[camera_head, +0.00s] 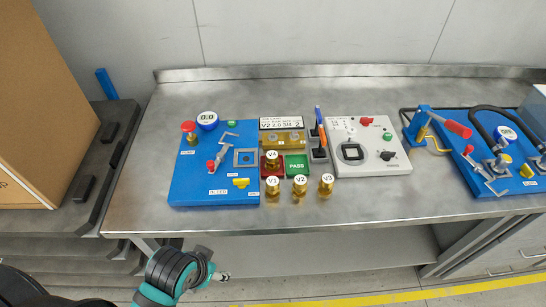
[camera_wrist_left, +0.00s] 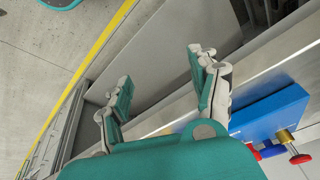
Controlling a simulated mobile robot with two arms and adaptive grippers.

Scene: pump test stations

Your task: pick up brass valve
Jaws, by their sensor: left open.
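Brass valves with round white tops stand upright on the bench: V1 (camera_head: 272,190), V2 (camera_head: 300,188) and V3 (camera_head: 326,186) in a front row. Another brass valve (camera_head: 272,161) stands on the red tile behind V1; its label is hard to read. My left gripper (camera_head: 221,276) is low in front of the bench edge, left of and well short of the valves. In the left wrist view the left gripper (camera_wrist_left: 161,68) is open with nothing between its fingers. No brass valve from the front row shows there. My right gripper is out of view.
A blue test board (camera_head: 190,172) lies left of the valves; it also shows in the left wrist view (camera_wrist_left: 277,108). A green PASS tile (camera_head: 297,166), a brass block (camera_head: 283,139) and a grey control box (camera_head: 345,132) are behind. The bench's front strip (camera_head: 300,219) is clear.

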